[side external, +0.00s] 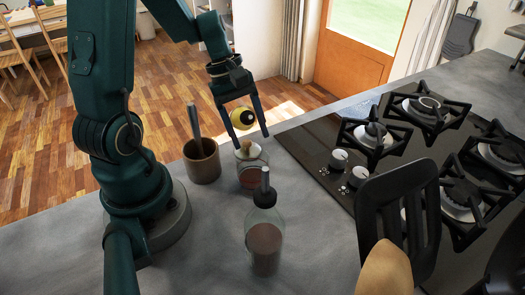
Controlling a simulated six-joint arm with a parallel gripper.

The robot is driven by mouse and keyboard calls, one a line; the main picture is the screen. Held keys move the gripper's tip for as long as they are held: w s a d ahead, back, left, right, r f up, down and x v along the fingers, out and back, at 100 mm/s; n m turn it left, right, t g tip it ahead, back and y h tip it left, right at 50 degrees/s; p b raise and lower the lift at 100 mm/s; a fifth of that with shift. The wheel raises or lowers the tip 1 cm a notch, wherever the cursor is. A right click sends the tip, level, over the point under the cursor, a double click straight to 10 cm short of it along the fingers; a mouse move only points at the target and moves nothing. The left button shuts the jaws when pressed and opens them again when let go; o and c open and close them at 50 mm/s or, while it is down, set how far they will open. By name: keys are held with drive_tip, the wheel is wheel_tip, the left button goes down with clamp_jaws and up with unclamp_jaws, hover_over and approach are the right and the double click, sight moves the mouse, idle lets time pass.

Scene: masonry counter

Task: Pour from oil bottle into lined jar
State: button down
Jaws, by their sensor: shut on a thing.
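The oil bottle appears to be the clear bottle (265,243) with a dark collar and metal spout, upright at the front of the counter with brownish contents. A glass jar (252,172), apparently the lined jar, stands behind it; its line cannot be made out. A pale rounded piece (246,151) shows at the jar's mouth; I cannot tell if it is a lid. My gripper (250,134) points down above the jar, with a yellow-and-black round thing (241,118) between its fingers. The gripper is shut on it, though the contact is hard to see.
A brown cup (203,164) holding an upright utensil stands left of the jar. A gas hob (325,134) with raised burner grates fills the right. A black slotted utensil (400,205) and a tan rounded thing (384,270) rise at front right. The front-left counter (190,255) is clear.

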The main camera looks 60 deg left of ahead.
drive_tip(key=shift+w+a, duration=0.1)
drive_tip(key=shift+w+a+r+t+y, duration=0.15)
drive_tip(key=shift+a+r+t+y, duration=0.15)
drive_tip(key=shift+a+r+y, duration=0.5)
idle(1.8)
drive_tip(key=shift+w+a+m+t+y, duration=0.2)
drive_tip(key=shift+a+m+t+y, duration=0.1)
drive_tip(key=shift+y, duration=0.6)
idle(1.6)
drive_tip(key=shift+w+a+f+t+y, duration=0.1)
drive_tip(key=shift+a+f+t+y, duration=0.2)
drive_tip(key=shift+f+y, duration=0.5)
idle(2.0)
